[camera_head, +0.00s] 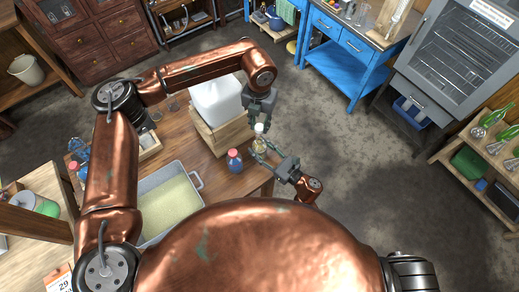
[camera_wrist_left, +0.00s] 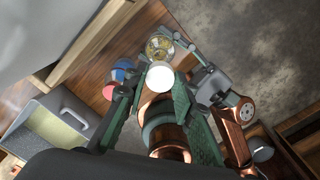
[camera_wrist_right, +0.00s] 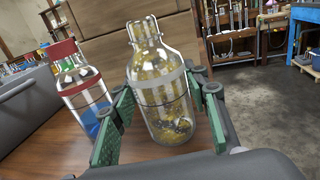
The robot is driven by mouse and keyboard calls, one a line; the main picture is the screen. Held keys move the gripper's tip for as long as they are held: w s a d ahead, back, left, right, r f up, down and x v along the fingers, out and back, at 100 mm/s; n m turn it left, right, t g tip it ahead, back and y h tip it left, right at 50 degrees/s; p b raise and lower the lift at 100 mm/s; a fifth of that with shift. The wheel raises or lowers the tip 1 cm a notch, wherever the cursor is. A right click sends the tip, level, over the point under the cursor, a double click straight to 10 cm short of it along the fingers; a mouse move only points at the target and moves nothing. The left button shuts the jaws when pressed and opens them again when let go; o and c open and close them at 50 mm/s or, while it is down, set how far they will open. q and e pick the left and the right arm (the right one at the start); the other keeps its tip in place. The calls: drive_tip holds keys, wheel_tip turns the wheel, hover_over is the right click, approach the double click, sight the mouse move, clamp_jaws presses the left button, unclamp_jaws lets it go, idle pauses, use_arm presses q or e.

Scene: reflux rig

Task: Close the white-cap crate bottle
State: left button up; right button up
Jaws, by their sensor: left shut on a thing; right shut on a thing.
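The glass bottle with yellowish contents (camera_wrist_right: 160,100) stands upright between the fingers of my right gripper (camera_wrist_right: 160,108), which is shut on it. No cap shows on its neck in the right wrist view. The bottle also shows in the head view (camera_head: 260,145) and the left wrist view (camera_wrist_left: 158,46). My left gripper (camera_head: 262,106) is shut on the white cap (camera_wrist_left: 160,76) and holds it above the bottle, near the neck. The cap also shows in the head view (camera_head: 259,128). I cannot tell whether cap and bottle touch.
A red-capped bottle with blue liquid (camera_wrist_right: 80,90) stands close beside the held bottle. A wooden crate (camera_head: 219,135) with a white container (camera_head: 217,98) stands behind. A grey tub (camera_head: 196,184) of pale grains is at the left. The table's right edge is near.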

clamp_jaws()
use_arm(q)
drive_tip(key=shift+f, duration=2.5)
drive_tip(key=shift+f, duration=0.9)
drive_tip(key=shift+f, duration=0.55)
